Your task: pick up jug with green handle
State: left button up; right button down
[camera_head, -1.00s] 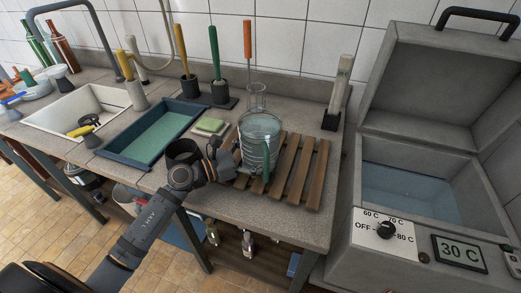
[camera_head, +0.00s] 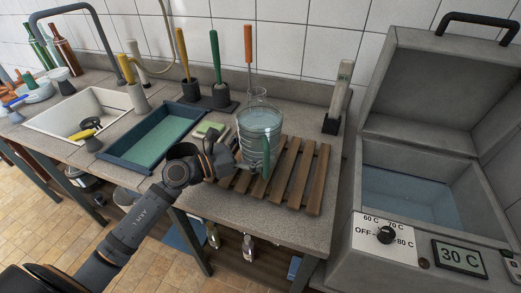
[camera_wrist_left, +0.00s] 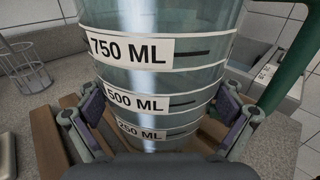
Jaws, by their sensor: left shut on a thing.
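The jug with a green handle (camera_head: 257,128) is clear, with white measure labels. In the head view it is upright over the wooden slatted rack (camera_head: 290,180), seemingly raised slightly off the slats. Its green handle (camera_head: 266,157) faces toward the front. My left gripper (camera_head: 238,163) comes in from the left and is shut on the jug's body. In the left wrist view the jug (camera_wrist_left: 160,55) fills the middle, with a finger of my left gripper (camera_wrist_left: 160,112) on each side. The handle (camera_wrist_left: 290,60) is at the right there. My right gripper is not in view.
An open water bath (camera_head: 400,190) with a 30 C display is at the right.

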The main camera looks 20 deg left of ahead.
aim_at(253, 143)
pick_arm(q)
jog(key=s+r, duration=0.1)
jog(key=r, duration=0.1)
jog(key=s+r+p, duration=0.1)
jog(key=s+r, duration=0.1)
jog(key=s+r+p, duration=0.1)
jog(key=r, duration=0.1)
jog(key=shift+s+d, duration=0.3)
jog(key=s+r+p, duration=0.3)
jog(key=s+p, duration=0.5)
jog(key=p, duration=0.6)
jog(key=shift+s+d+r+p, duration=0.15)
jog(key=shift+s+d+p, duration=0.1)
jog(key=shift+d+p, duration=0.15)
jog(key=shift+s, duration=0.1)
